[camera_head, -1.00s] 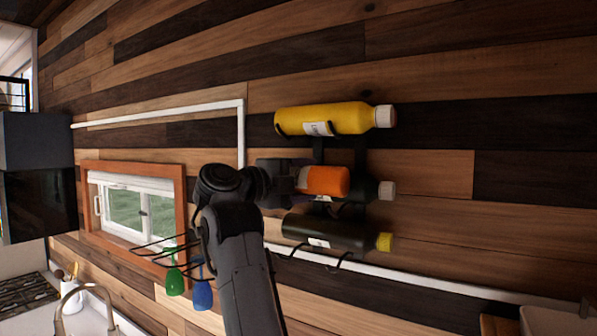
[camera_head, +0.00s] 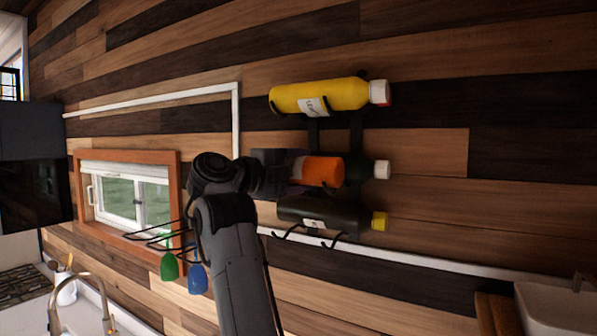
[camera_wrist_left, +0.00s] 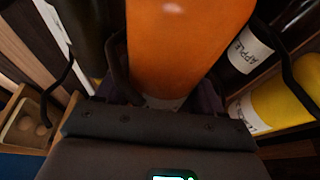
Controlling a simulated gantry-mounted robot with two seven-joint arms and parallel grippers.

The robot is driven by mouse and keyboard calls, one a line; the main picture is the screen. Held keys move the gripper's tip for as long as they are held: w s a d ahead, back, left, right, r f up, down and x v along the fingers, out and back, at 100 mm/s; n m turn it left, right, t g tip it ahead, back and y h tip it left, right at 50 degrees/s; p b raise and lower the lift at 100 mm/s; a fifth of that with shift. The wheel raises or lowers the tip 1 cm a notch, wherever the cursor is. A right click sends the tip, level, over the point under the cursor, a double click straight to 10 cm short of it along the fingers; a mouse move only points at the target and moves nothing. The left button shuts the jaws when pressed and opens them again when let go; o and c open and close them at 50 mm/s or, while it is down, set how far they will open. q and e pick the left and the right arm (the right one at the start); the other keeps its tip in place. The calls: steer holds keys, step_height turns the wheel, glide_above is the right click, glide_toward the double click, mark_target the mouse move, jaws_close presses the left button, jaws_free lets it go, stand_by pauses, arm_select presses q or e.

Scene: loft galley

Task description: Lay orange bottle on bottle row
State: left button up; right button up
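The orange bottle (camera_head: 323,171) lies sideways in the head view, its left end in my left gripper (camera_head: 299,172). It overlaps the middle of the black wire bottle row (camera_head: 355,137) on the wall, between a yellow bottle (camera_head: 320,96) above and a dark bottle with a yellow cap (camera_head: 322,215) below. A white-capped dark bottle (camera_head: 382,170) is mostly hidden behind it. In the left wrist view the orange bottle (camera_wrist_left: 185,35) fills the centre between my fingers (camera_wrist_left: 160,98). I cannot tell whether it touches the row. My right gripper is out of view.
In the left wrist view, a dark bottle labelled APPLE (camera_wrist_left: 248,50) and the yellow bottle (camera_wrist_left: 270,105) are close on the right. A white pipe (camera_head: 400,259) runs under the row.

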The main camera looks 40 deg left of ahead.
arm_select(q)
steer(key=o, duration=0.5)
